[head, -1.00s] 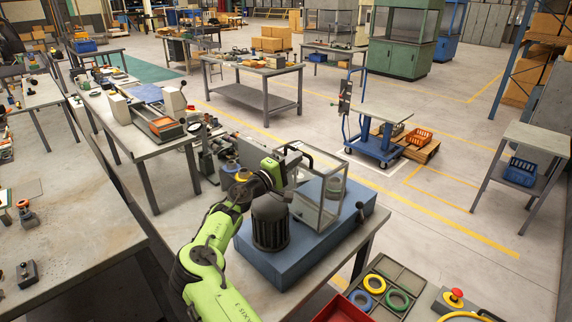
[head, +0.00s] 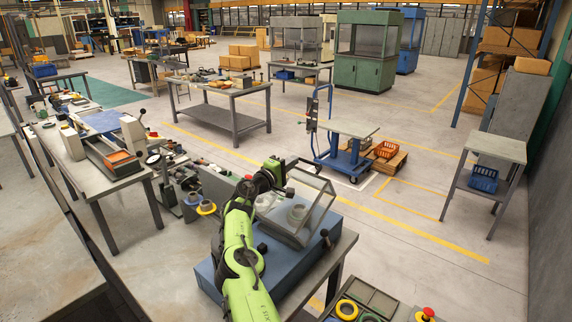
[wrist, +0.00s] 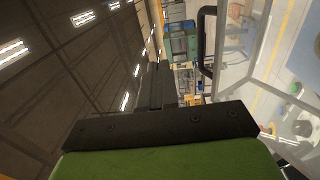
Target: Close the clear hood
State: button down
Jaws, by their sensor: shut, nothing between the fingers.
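The clear hood (head: 317,208) is a see-through box with a grey frame, sitting tilted over the blue base (head: 292,262) on the near bench. Its black handle (head: 316,172) is at the top edge. My gripper (head: 289,171) is beside the hood's upper left, near the handle; the wrist partly hides it. In the wrist view, my gripper's dark fingers (wrist: 155,86) are together and empty. The handle (wrist: 207,42) is just right of them, with a visible gap, and the clear panel (wrist: 245,65) lies beyond it. Whether anything touches the hood cannot be told.
A dark ball-ended lever (head: 325,235) stands at the base's right. A tray with coloured rings (head: 347,309) and a red button box (head: 427,314) are at the front right. A blue trolley (head: 345,150) stands behind.

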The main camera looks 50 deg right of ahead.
jog(key=shift+d, duration=0.25)
dwell(0.4)
jog(key=a+r+p, duration=0.1)
jog(key=a+r, duration=0.2)
jog(key=r, duration=1)
jog(key=shift+r+p, duration=0.35)
jog(key=shift+r, duration=0.05)
